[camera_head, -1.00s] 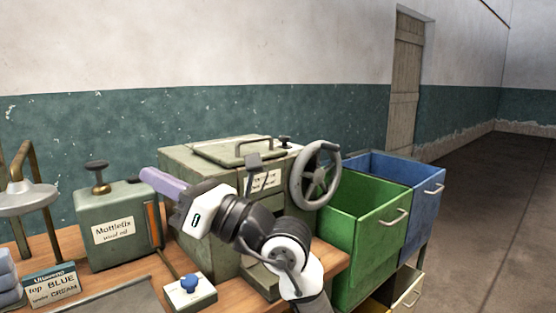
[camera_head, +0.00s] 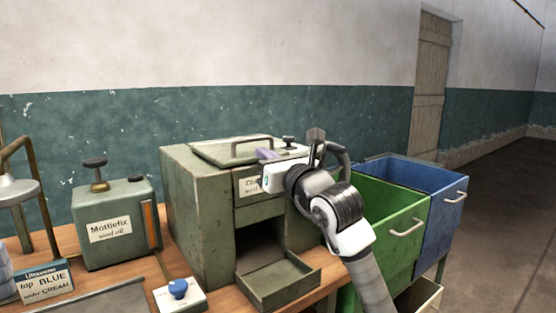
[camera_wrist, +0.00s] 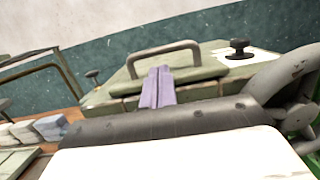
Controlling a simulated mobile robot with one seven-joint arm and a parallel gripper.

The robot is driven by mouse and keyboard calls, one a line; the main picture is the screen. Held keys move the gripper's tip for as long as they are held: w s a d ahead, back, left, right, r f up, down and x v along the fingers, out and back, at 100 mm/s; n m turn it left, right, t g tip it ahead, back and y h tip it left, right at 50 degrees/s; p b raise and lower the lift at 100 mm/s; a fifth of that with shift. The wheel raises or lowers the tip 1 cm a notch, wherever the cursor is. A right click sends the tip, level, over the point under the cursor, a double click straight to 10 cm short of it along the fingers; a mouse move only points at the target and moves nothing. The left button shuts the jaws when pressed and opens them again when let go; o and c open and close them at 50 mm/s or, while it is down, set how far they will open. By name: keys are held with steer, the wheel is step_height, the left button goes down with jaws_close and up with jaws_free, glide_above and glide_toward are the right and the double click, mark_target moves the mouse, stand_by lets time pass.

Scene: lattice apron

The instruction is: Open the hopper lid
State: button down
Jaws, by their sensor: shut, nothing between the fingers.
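The hopper lid (camera_head: 215,150) is a flat green panel on top of the green machine (camera_head: 200,215). It lies closed and has a bent bar handle (camera_head: 251,145). In the wrist view the lid handle (camera_wrist: 163,52) arches just beyond my fingers. My gripper (camera_head: 266,154) is at the front top edge of the machine, near the lid. Its two purple fingers (camera_wrist: 157,88) are together with nothing between them. They point toward the lid handle and appear apart from it. My arm hides most of the handwheel and part of the machine's label.
A small black knob (camera_head: 289,143) stands right of the lid. The grey handwheel (camera_wrist: 290,95) is close on my right. A green bin (camera_head: 375,215) and a blue bin (camera_head: 430,190) stand at right. The Mottlefix can (camera_head: 112,225) and a blue-knobbed box (camera_head: 180,292) are at left.

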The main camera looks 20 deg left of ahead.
mark_target(253, 140)
steer(key=shift+x, duration=1.25)
steer(key=shift+r+h+p, duration=0.3)
steer(key=shift+r+p, duration=0.45)
steer(key=shift+p, duration=0.25)
